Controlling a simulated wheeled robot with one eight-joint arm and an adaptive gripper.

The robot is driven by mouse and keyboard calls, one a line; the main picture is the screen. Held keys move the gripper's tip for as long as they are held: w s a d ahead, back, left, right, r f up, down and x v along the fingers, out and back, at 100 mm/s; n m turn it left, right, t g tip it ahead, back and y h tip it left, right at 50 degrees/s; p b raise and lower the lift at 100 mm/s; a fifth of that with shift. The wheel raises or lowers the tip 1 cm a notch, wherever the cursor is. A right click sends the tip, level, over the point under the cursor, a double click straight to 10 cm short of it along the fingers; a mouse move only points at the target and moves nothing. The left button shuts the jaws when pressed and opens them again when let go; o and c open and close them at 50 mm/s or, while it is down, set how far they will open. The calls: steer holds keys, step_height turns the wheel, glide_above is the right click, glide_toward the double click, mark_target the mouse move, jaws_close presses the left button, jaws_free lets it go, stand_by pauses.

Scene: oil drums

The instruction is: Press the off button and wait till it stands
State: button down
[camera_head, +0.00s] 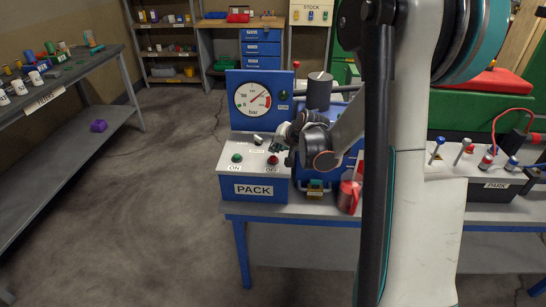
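The blue control box labelled PACK (254,188) stands on the bench in the camera_head view, with a light sloping top panel. The red off button (273,160) sits on the right of that panel, above the label "OFF", partly covered. The green on button (236,157) is on the left, above "ON". A round pressure gauge (253,99) with a red zone rises behind on a blue plate; its needle points up and right. My gripper (278,147) is just above the off button. I cannot tell whether it touches the button or whether its fingers are open.
A dark cylinder (319,91) stands behind my gripper. A red can (349,197) stands right of the box near the bench edge. The PARK box (497,185) with several levers is at the right. My arm hides the bench's middle.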

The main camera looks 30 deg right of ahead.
steer(key=shift+r+p, duration=1.6)
steer(key=shift+r, duration=0.85)
